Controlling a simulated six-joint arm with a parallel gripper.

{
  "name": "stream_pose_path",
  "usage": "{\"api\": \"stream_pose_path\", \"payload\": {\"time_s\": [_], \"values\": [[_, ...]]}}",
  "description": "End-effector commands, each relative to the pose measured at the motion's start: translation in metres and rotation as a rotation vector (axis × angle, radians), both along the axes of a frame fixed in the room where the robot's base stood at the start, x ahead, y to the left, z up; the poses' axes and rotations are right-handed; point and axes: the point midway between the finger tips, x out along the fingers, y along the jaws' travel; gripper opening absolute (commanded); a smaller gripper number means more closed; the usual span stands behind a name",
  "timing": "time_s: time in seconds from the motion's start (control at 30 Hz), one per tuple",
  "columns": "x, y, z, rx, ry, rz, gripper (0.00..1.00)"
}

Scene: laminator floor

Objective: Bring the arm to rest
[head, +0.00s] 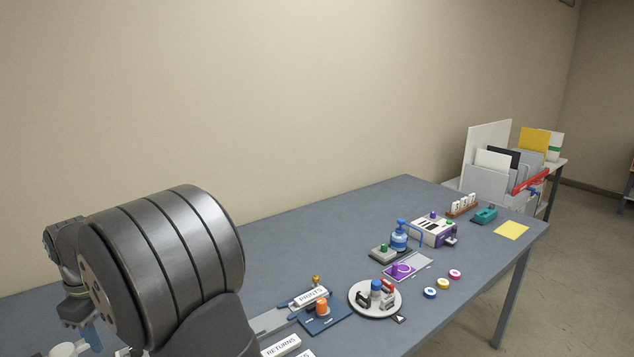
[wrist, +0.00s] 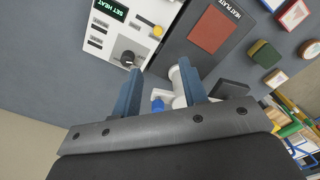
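My gripper (wrist: 160,68) shows in the wrist view with its two blue fingers spread apart. No object is clamped between them. A white part (wrist: 178,90) and a small blue part (wrist: 158,103) show in the gap, beyond the fingers; I cannot tell what they belong to. The fingers point toward a white control box (wrist: 128,28) with a black knob and a green "SET HEAT" display, and a dark unit marked "HEAT PLATE" (wrist: 212,32). In the head view my dark arm covers the lower left, and only a bit of blue finger (head: 92,338) shows there.
The grey-blue table (head: 390,208) holds a round white tray (head: 357,305), a "PRINTS" holder (head: 310,298), a "RETURNS" label (head: 281,345), a blue pump bottle (head: 399,238) and a white machine (head: 433,230). The table's back middle is clear. A file rack (head: 485,183) stands beyond.

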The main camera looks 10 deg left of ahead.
Motion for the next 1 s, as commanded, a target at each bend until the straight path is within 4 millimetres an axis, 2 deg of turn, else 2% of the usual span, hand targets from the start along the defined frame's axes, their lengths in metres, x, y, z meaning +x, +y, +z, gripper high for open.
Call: {"api": "stream_pose_path", "payload": {"time_s": [0.1, 0.6, 0.8, 1.0], "values": [[0.000, -0.001, -0.026, -0.005, 0.003, 0.000, 0.40], [0.001, -0.001, -0.122, -0.004, 0.001, -0.001, 0.40], [0.001, -0.001, -0.145, -0.003, 0.000, -0.001, 0.40], [0.007, -0.006, -0.143, -0.002, 0.000, -0.001, 0.40]]}}
